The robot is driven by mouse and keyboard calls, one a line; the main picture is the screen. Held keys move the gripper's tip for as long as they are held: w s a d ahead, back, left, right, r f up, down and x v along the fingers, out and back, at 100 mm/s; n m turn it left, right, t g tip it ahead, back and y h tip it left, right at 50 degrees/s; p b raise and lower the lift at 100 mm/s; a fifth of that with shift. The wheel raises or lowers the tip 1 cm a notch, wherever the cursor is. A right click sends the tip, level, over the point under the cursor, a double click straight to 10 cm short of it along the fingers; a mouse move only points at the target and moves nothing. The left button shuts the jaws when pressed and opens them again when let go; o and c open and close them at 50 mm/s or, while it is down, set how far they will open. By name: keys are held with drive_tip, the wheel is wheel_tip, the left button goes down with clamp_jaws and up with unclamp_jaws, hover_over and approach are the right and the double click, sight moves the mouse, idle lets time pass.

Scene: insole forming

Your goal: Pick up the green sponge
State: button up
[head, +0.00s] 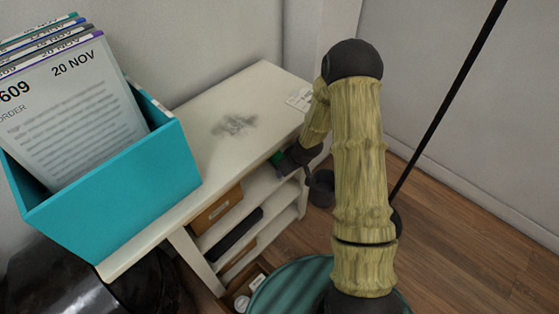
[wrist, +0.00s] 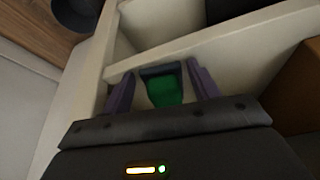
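The green sponge (wrist: 166,90) shows in the wrist view between the two purple fingers of my gripper (wrist: 162,88), at a cream shelf edge. Its far end looks darker. The fingers are spread, with a narrow gap visible on each side of the sponge. In the head view, a small bit of green sponge (head: 277,158) shows beside my gripper (head: 283,166) at the upper shelf opening of the white unit. The arm hides most of it there.
The white shelf unit (head: 215,150) has a teal box of papers (head: 120,190) on top. Brown boxes (head: 217,208) and a dark item (head: 234,233) sit on its shelves. A dark bucket (head: 321,188) stands beyond. A black pole (head: 445,105) rises at right.

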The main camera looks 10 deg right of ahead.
drive_tip(key=c, duration=0.6)
drive_tip(key=shift+c, duration=0.2)
drive_tip(key=shift+r+p, duration=0.35)
drive_tip(key=shift+r, duration=0.25)
drive_tip(key=s+d, duration=0.4)
drive_tip(key=s, duration=0.4)
drive_tip(key=s+d+p, duration=0.1)
drive_tip(key=s+d, duration=0.3)
drive_tip(key=s, duration=0.4)
drive_tip(key=shift+r, duration=0.15)
drive_tip(key=shift+s, duration=0.1)
drive_tip(key=o, duration=0.3)
drive_tip(key=shift+c, duration=1.1)
